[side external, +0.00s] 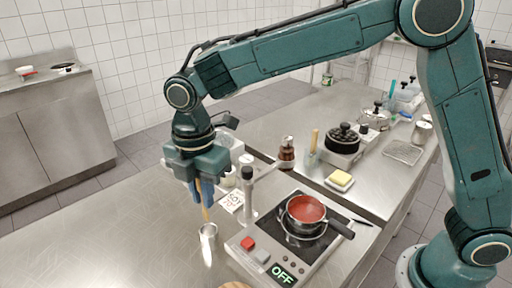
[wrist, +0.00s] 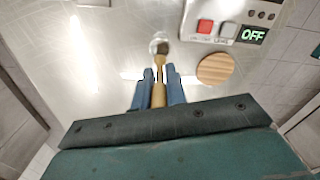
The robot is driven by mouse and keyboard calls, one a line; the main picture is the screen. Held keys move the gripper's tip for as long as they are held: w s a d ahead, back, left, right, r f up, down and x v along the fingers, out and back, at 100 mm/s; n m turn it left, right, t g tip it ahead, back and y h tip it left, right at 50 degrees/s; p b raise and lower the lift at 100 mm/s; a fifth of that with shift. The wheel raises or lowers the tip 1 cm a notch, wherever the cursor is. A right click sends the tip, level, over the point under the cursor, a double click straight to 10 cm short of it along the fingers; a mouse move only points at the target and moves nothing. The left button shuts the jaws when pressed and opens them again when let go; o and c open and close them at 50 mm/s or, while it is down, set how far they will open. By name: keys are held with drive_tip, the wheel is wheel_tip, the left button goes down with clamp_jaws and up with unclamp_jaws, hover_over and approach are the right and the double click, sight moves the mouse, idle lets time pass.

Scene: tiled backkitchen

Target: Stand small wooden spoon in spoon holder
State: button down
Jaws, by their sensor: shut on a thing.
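My gripper (side external: 204,201) points down with its blue fingers shut on the small wooden spoon (side external: 206,214). In the wrist view the spoon (wrist: 158,94) lies between the two fingers (wrist: 159,73). The spoon holder (side external: 208,244), a small shiny metal cup, stands on the steel counter directly below the fingers. It also shows in the wrist view (wrist: 158,38). The spoon's lower end is at the holder's mouth. I cannot tell how far inside it is. The fingers are above the rim.
A hot plate (side external: 247,257) reading OFF, with a pot of red sauce (side external: 305,209), stands right of the holder. A metal post (side external: 248,195) rises beside it. A round wooden board (wrist: 215,68) lies nearby. The counter left of the holder is clear.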

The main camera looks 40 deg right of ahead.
sight(207, 220)
drive_tip(key=shift+f, duration=0.2)
drive_tip(key=shift+f, duration=2.95)
drive_tip(key=c, duration=0.9)
unclamp_jaws()
drive_tip(key=shift+o, duration=0.2)
drive_tip(key=shift+r, duration=0.1)
drive_tip(key=shift+r, duration=2.8)
drive_tip(key=shift+d+r, duration=0.1)
